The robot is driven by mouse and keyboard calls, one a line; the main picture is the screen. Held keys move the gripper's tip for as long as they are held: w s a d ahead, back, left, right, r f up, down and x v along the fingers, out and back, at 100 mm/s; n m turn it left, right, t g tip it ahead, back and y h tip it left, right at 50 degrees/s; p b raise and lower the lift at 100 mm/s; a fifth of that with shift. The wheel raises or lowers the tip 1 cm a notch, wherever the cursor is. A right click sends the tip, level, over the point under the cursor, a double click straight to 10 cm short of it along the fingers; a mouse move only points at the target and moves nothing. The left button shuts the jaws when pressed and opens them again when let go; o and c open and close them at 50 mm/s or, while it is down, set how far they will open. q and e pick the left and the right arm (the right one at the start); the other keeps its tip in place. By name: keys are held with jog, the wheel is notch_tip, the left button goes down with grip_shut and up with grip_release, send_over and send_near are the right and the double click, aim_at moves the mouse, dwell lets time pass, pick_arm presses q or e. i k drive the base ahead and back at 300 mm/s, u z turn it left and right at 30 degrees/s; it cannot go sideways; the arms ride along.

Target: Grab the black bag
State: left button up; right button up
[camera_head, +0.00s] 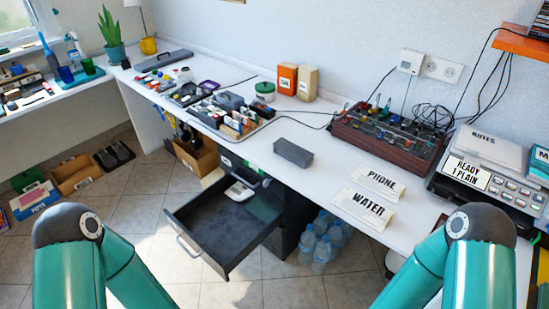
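I cannot make out anything that is clearly a black bag. A small dark grey box-like item (293,152) lies on the white desk (330,160), near the middle. A long dark flat case (163,60) lies at the far left part of the desk. A dark drawer (215,262) under the desk is pulled open, with a small white item (239,190) at its back. Only teal links of my two arms show at the lower left and lower right. Neither gripper is in view.
Signs reading PHONE (376,182) and WATER (364,207) lie right of the grey item. A brown control box (388,137) and a printer-like machine (490,185) stand further right. Water bottles (322,250) stand under the desk; a cardboard box (196,157) is on the tiled floor.

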aim_at(303, 158)
jog(key=k, duration=0.7)
jog(key=z, duration=0.2)
jog(key=i, duration=0.8)
jog(key=u, duration=0.15)
jog(key=k, duration=1.05)
jog(key=z, duration=0.35)
jog(key=i, duration=1.5)
jog(key=u, duration=0.8)
